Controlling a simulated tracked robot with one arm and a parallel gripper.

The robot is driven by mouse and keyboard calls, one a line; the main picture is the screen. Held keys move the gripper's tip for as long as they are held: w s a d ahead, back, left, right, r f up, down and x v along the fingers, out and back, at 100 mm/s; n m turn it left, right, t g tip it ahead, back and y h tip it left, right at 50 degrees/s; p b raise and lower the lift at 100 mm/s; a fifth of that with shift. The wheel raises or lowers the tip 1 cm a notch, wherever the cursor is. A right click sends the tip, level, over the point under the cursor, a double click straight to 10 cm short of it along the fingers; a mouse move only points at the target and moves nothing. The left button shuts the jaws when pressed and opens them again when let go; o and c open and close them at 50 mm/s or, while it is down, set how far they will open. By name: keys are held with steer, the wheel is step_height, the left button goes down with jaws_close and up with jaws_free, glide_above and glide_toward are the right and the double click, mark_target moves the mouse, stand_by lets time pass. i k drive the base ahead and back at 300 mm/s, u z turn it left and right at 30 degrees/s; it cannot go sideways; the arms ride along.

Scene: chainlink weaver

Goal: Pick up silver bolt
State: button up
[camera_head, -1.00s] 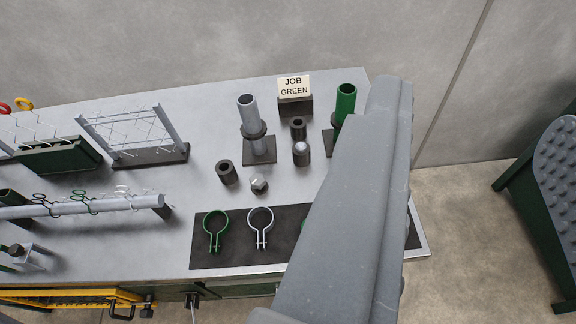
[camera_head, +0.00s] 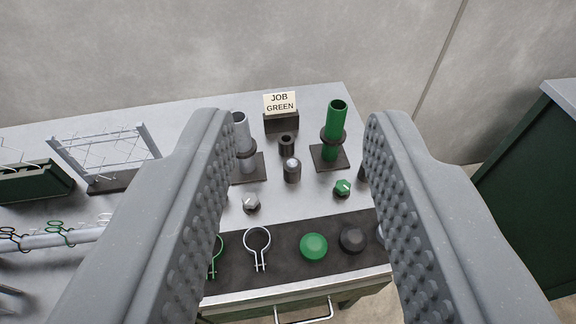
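The silver bolt (camera_head: 251,201), with a hexagonal head, stands on the grey bench top just in front of the silver post. A similar green bolt (camera_head: 342,187) stands to its right. My gripper (camera_head: 298,125) is open, with one studded finger on each side of the picture. The silver bolt shows between the fingers, close to the left finger in the picture and apart from it. Nothing is held between the fingers.
Behind the bolts are a silver post (camera_head: 244,145), a green post (camera_head: 335,125), a dark socket with a silver ball (camera_head: 292,170) and a "JOB GREEN" sign (camera_head: 280,103). A dark mat (camera_head: 285,262) in front holds clamp rings and round caps. Mesh panels stand left.

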mark_target(292, 163)
steer(key=u, duration=0.05)
steer(key=i, duration=1)
steer(key=z, duration=0.05)
